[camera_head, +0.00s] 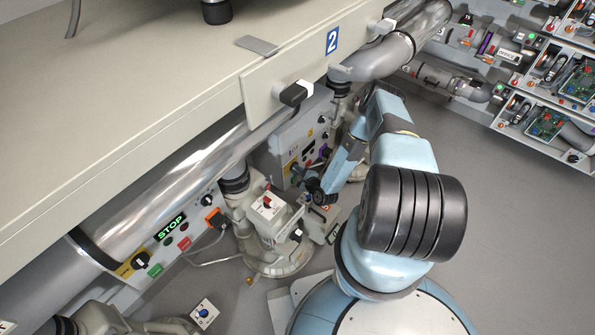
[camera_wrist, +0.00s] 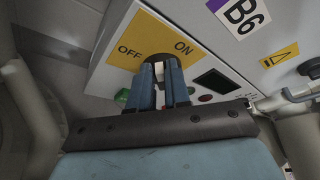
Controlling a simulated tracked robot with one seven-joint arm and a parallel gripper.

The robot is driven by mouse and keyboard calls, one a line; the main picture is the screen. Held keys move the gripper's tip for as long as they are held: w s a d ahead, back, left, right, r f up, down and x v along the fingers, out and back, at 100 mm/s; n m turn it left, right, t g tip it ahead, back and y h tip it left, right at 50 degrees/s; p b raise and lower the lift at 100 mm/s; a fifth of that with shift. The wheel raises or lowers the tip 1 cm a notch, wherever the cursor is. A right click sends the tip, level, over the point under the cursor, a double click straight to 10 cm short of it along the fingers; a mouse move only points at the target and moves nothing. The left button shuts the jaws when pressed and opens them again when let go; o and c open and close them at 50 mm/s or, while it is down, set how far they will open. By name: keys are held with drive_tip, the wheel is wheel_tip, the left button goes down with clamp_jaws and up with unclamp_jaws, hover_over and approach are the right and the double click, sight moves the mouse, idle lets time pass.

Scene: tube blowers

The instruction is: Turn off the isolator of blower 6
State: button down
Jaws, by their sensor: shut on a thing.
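The wrist view shows the panel (camera_wrist: 215,50) marked B6 on a white label (camera_wrist: 240,17) with a purple edge. On it is a yellow plate (camera_wrist: 135,30) printed OFF at left and ON at right. The dark isolator knob (camera_wrist: 158,57) sits at the plate's lower edge. My gripper (camera_wrist: 160,66) has its two blue fingers shut on this knob, one on either side. The fingers cover most of the knob, so I cannot tell which way it points. In the head view the grey panel (camera_head: 306,128) stands under the bench, partly behind my arm.
A green button (camera_wrist: 122,97) and a dark screen (camera_wrist: 213,80) lie close to my fingers. Another panel with a lit STOP sign (camera_head: 170,227) is at lower left. A silver pipe (camera_head: 165,190) runs under the bench. Open floor (camera_head: 500,200) is at right.

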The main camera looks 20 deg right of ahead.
drive_tip(key=shift+s+a+f+n+t, duration=0.35)
drive_tip(key=shift+a+n+t, duration=0.1)
drive_tip(key=shift+n, duration=0.45)
drive_tip(key=c, duration=1.4)
unclamp_jaws()
drive_tip(key=shift+c, duration=0.2)
drive_tip(key=o, duration=0.4)
drive_tip(key=shift+w+d, duration=0.15)
drive_tip(key=shift+c, duration=0.2)
drive_tip(key=shift+r, duration=0.15)
